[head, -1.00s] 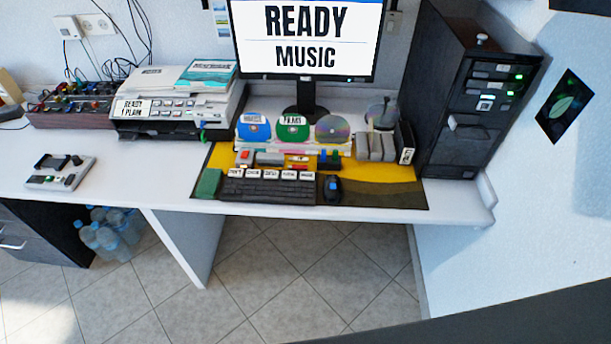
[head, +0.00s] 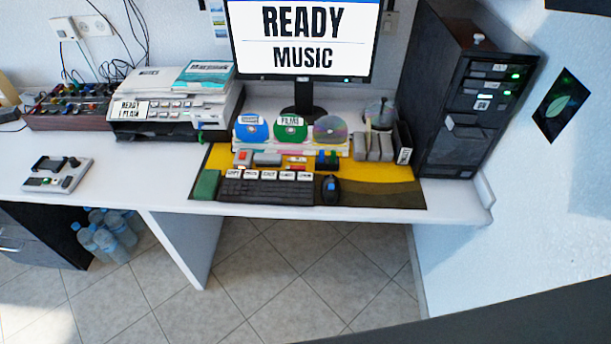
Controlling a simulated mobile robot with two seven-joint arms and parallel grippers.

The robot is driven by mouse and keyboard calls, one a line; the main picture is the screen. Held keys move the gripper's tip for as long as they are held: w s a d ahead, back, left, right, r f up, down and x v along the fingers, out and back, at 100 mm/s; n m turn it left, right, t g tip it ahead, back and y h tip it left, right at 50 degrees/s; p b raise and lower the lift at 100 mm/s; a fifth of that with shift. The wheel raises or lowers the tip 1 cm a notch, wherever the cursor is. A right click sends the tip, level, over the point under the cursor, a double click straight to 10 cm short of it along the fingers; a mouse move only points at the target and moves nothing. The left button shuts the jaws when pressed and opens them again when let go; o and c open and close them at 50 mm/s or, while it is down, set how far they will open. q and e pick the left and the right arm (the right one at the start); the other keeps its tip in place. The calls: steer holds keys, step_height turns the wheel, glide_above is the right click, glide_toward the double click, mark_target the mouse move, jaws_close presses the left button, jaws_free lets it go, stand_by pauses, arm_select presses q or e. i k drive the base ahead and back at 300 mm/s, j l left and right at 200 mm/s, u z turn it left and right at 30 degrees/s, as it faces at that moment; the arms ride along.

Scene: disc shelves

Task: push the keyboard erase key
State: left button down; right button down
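The black keyboard (head: 266,192) lies on the yellow and dark desk mat near the front edge of the white desk. A row of several white labelled keys (head: 268,175) runs along its back edge. Their labels are too small to read surely, so I cannot tell which one is the erase key. The monitor (head: 303,40) behind reads "READY" and "MUSIC". Neither of my grippers shows in the head view.
A mouse (head: 331,189) sits right of the keyboard and a green block (head: 206,184) left of it. Three discs (head: 290,129) stand behind. A black tower (head: 470,100) is at the right, a printer (head: 175,110) at the left. Tiled floor before the desk is clear.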

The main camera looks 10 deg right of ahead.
mark_target(302, 176)
steer(key=i+j+z, duration=0.8)
steer(key=j+z, duration=0.25)
